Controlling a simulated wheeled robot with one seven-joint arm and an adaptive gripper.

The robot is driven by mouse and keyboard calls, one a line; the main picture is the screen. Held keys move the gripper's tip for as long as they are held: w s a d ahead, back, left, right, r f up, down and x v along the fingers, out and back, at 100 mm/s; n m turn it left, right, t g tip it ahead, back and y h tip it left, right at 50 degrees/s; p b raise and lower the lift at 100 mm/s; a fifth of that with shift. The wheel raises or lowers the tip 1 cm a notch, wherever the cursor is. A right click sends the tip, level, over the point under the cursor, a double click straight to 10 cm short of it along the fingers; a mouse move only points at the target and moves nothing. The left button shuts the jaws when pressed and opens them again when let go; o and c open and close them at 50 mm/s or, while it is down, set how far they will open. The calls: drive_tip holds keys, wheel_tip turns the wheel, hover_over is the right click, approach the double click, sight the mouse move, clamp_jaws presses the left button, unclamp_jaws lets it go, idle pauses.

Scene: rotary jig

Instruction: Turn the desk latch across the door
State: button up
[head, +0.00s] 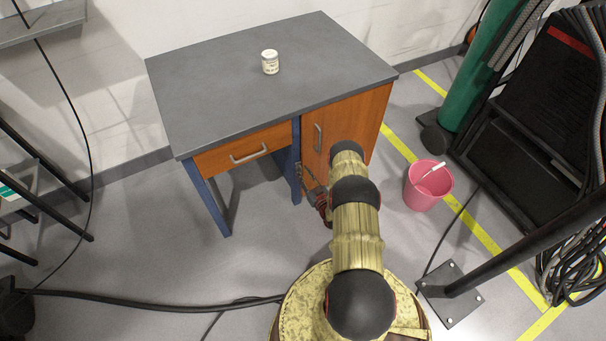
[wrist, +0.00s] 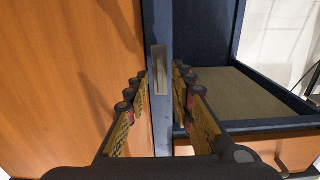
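My gripper (wrist: 160,95) is open, with one finger on each side of the post and a gap around the latch. I cannot tell whether either finger touches anything. In the head view, my gripper (head: 308,183) is low at the door's left edge, partly behind my arm. The door (head: 345,120) looks closed, with a grey handle. I cannot make out the latch there.
The desk (head: 260,80) has a grey top with a small white jar (head: 270,62) on it. A drawer (head: 245,150) and open leg space are left of the door. A pink bucket (head: 428,186) stands on the floor to the right. Cables cross the floor.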

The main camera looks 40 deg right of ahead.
drive_tip(key=shift+c, duration=0.7)
drive_tip(key=c, duration=0.4)
clamp_jaws()
drive_tip(key=m, duration=1.7)
drive_tip(key=shift+d+f+m, duration=0.25)
drive_tip(key=shift+f+m, duration=0.05)
drive_tip(key=shift+m, duration=0.1)
